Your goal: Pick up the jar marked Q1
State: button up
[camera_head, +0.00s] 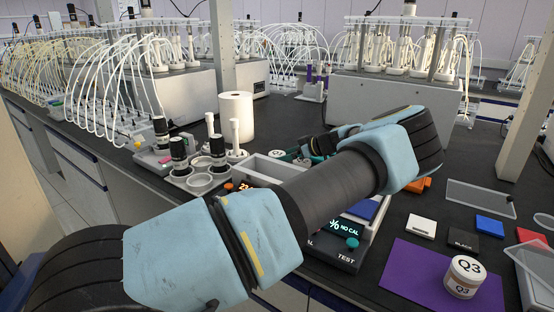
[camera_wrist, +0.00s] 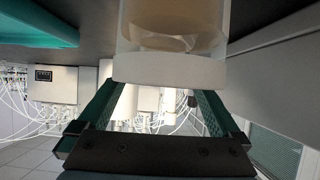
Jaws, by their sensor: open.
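My gripper (camera_wrist: 158,98) is open, with a green finger on each side in the wrist view. A jar (camera_wrist: 178,28) with a white lid (camera_wrist: 168,70) is close in front of the fingertips; its label does not show there. I cannot tell whether the fingers touch it. In the head view my gripper (camera_head: 318,146) is low behind my arm, beside small round-lidded jars (camera_head: 283,155) in the middle of the bench. Their marks are too small to read, and my arm partly hides them. No mark Q1 can be read. A jar marked Q3 (camera_head: 464,277) stands on the purple mat (camera_head: 408,268).
A device with a lit display (camera_head: 345,228) sits under my arm. A white roll (camera_head: 236,117) and a rack of dark-capped bottles (camera_head: 200,178) stand left of my gripper. White, black and blue tiles (camera_head: 489,227) lie at right. Reactors with tubing line the back.

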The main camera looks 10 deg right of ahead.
jog(key=p+x, duration=0.1)
jog(key=x, duration=0.2)
jog(key=shift+w+a+f+p, duration=0.2)
jog(key=shift+w+a+p, duration=0.05)
jog(key=shift+p, duration=0.15)
jog(key=c, duration=1.4)
